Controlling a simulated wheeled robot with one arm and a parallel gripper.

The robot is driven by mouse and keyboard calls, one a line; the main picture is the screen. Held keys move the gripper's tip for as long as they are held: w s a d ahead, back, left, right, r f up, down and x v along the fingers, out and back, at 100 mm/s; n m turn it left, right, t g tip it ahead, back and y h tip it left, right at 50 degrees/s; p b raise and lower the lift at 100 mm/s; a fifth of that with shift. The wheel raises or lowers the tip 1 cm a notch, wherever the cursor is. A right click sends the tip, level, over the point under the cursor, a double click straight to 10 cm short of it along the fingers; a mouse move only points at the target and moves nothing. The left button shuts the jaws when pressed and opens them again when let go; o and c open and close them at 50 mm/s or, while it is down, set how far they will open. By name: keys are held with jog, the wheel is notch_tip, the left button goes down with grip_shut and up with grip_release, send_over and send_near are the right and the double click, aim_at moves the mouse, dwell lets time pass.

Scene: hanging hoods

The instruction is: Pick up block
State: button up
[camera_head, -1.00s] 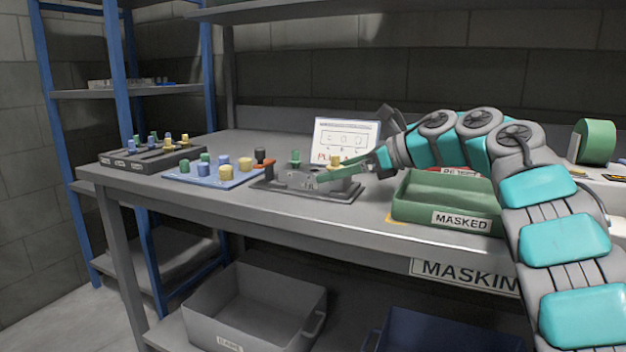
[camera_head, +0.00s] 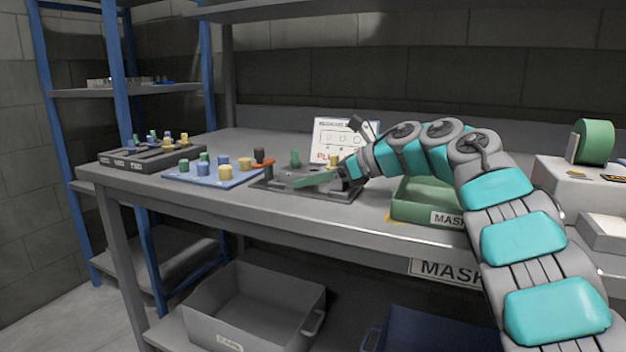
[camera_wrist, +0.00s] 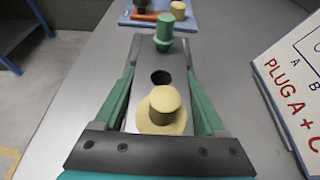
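The block (camera_head: 297,171) is a grey metal piece on a dark fixture (camera_head: 345,196) on the bench. In the wrist view the block (camera_wrist: 160,57) carries a green plug (camera_wrist: 164,36) at its far end and a yellow plug (camera_wrist: 162,108) at its near end, with an empty dark hole between. My gripper (camera_wrist: 160,80) has its two green fingers along the block's two long sides. Narrow gaps seem to show between fingers and block, so it looks open. In the head view one finger of my gripper (camera_head: 318,178) hides part of the block's front.
A sign (camera_head: 338,134) stands behind. A green bin (camera_head: 415,210) labelled MASKED is at right, and a dark rack (camera_head: 120,162) at far left.

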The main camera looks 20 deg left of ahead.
grip_shut()
dwell(0.3)
jog(key=shift+r, duration=0.15)
dwell(0.3)
